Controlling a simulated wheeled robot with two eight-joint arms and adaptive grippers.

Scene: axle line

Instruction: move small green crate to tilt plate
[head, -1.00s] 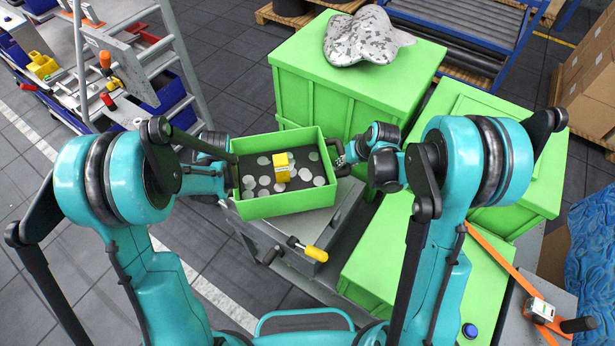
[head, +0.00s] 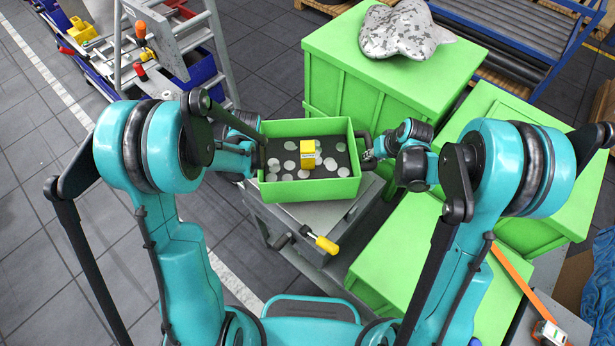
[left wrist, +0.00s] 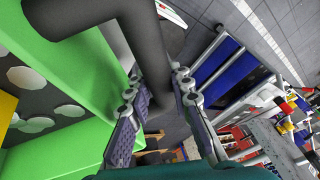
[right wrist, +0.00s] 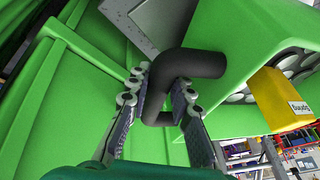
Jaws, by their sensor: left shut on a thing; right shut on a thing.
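The small green crate (head: 311,189) is in the middle of the head view, open at the top and roughly level. It holds several pale round discs and a yellow block (head: 308,154). My left gripper (left wrist: 157,85) is shut on the crate's dark handle at its left end; in the head view my arm partly hides it. My right gripper (head: 371,158) is shut on the dark handle at the right end, which also shows in the right wrist view (right wrist: 195,63). A grey metal plate (head: 357,207), perhaps the tilt plate, lies below the crate; I cannot tell whether they touch.
A yellow-handled lever (head: 324,243) sticks out at the plate's front. A ladder (head: 190,40) stands at the left. Floor is open at the left.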

